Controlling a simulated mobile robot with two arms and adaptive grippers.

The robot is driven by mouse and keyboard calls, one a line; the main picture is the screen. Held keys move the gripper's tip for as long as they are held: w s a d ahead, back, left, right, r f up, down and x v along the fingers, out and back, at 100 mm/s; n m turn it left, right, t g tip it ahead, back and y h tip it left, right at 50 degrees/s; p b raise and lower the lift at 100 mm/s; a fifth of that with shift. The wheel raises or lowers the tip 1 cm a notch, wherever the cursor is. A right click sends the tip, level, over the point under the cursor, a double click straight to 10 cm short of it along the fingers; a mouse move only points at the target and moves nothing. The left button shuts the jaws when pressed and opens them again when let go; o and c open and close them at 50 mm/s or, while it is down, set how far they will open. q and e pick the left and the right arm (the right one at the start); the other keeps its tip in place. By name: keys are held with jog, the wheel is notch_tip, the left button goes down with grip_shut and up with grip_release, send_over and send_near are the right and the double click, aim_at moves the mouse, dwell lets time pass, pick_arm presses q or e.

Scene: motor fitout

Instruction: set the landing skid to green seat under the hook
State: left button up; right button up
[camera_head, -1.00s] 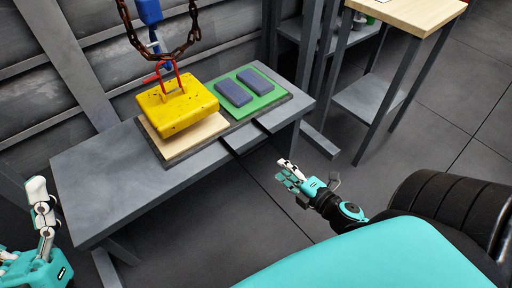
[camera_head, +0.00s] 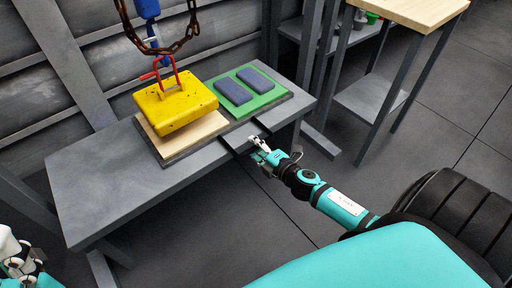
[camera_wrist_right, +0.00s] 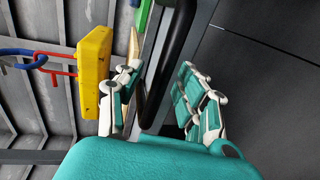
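The landing skid is a dark flat board (camera_head: 181,157) on the grey bench, with a pale wooden seat (camera_head: 206,130) at left and a green seat (camera_head: 268,99) at right. A yellow block (camera_head: 172,107) with a red handle (camera_head: 163,75) is at the blue hook, over the wooden seat; whether it touches the wood is unclear. Two dark brackets stick out from the skid's front. A black bar (camera_wrist_right: 168,60) shows in the right wrist view. My right gripper (camera_head: 259,147) is at the brackets, its fingers (camera_wrist_right: 158,100) apart on either side of the bar's near end. My left gripper (camera_head: 22,262) is partly cut off at lower left.
Two blue-grey pads (camera_head: 234,91) lie on the green seat. A rusty chain (camera_head: 160,48) loops above the yellow block. The bench (camera_head: 95,190) is bare at left. A wood-topped table (camera_head: 405,12) stands at the right rear, with open floor before it.

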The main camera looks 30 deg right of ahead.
grip_shut()
jog(key=shift+f, duration=0.15)
dwell(0.4)
